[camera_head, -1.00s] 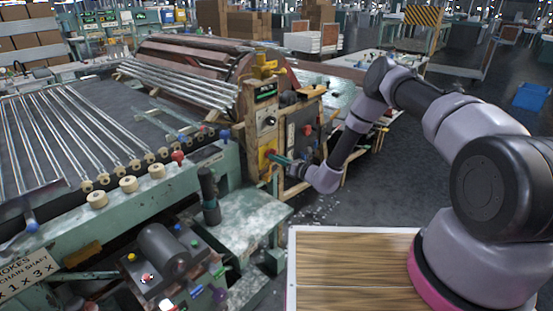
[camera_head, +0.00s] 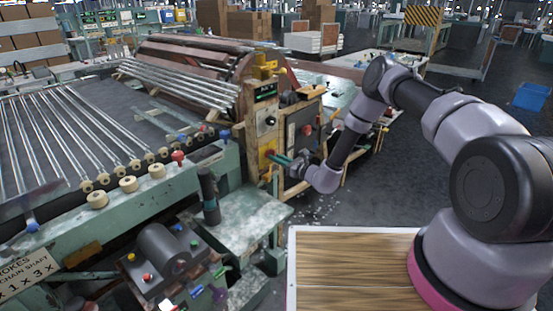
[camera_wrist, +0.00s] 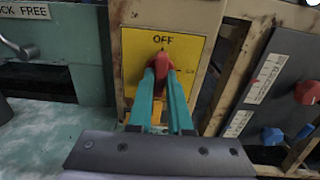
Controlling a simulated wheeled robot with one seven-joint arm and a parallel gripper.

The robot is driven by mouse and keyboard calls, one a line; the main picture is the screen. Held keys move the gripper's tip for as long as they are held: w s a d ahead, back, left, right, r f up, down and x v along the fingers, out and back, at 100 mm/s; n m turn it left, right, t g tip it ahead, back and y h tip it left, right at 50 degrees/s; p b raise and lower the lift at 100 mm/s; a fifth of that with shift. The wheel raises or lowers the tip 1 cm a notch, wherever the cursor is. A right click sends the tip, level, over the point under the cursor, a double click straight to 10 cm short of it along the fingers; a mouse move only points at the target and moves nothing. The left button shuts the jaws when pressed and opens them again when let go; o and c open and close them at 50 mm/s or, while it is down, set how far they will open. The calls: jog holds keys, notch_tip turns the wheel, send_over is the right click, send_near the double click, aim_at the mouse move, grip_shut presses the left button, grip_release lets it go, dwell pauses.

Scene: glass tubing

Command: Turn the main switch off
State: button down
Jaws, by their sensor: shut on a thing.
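The main switch is a red handle (camera_wrist: 161,62) on a yellow plate (camera_wrist: 188,48) marked "OFF" at its top. The handle's tip points up toward that word. A small mark at the plate's right is too small to read. My gripper (camera_wrist: 162,76) has its two teal fingers closed on the red handle, one on each side. The fingers hide the handle's lower part. In the head view the yellow plate (camera_head: 266,157) is on the machine's end post, and my gripper (camera_head: 276,156) reaches it from the right.
A grey panel (camera_wrist: 281,85) with red and blue knobs stands close on the right. A green machine body (camera_wrist: 78,50) is on the left. In the head view, a green ledge (camera_head: 245,215) juts out below the switch. Open floor (camera_head: 420,165) lies to the right.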

jog(key=c, duration=0.8)
grip_release()
jog(key=shift+c, duration=0.2)
jog(key=shift+s+d, duration=0.1)
jog(key=shift+d, duration=0.05)
jog(key=v, duration=1)
jog(key=shift+s+d, duration=0.25)
